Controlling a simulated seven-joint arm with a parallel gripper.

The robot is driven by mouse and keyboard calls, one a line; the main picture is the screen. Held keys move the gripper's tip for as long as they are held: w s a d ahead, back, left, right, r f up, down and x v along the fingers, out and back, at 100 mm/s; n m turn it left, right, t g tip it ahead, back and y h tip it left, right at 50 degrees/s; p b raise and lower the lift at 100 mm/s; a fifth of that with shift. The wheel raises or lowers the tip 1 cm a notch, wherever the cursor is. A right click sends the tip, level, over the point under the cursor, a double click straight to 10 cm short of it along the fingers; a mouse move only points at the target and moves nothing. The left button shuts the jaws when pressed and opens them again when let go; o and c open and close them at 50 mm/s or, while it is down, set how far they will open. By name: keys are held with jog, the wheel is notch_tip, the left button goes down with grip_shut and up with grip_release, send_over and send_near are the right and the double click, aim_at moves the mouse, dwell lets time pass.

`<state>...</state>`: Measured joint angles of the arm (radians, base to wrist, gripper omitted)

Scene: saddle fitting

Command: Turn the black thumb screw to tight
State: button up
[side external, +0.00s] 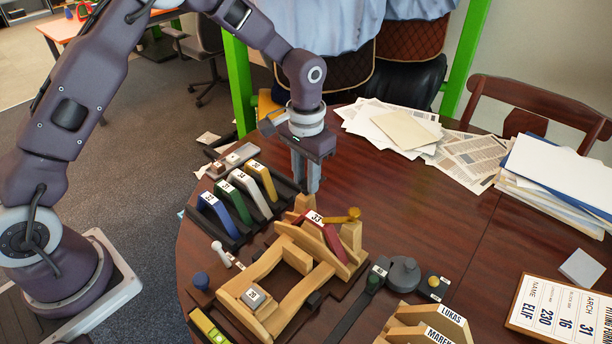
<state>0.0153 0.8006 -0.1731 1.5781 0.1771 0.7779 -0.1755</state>
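A wooden saddle-tree frame (290,285) sits on the table, with an arched piece tagged 33 (316,219) across its far end. A brass-coloured screw (342,217) lies at the top of a wooden upright beside that arch. I cannot pick out the black thumb screw for certain; a dark round knob-like part (404,270) stands right of the frame. My gripper (306,188) points down behind the arch, over a small wooden block (305,202). Its fingers look close together. Whether they touch or hold anything is unclear.
A dark rack of numbered coloured arches (238,197) stands left of my gripper. Papers (405,130) cover the back. Name-tagged arches (430,325) stand front right.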

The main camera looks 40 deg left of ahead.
grip_shut()
jog(key=shift+m, duration=0.3)
jog(key=m, duration=1.1)
jog(key=shift+m, duration=0.4)
jog(key=m, duration=0.3)
jog(key=shift+m, duration=0.3)
jog(key=m, duration=0.3)
jog(key=shift+m, duration=0.3)
jog(key=m, duration=0.6)
jog(key=shift+m, duration=0.3)
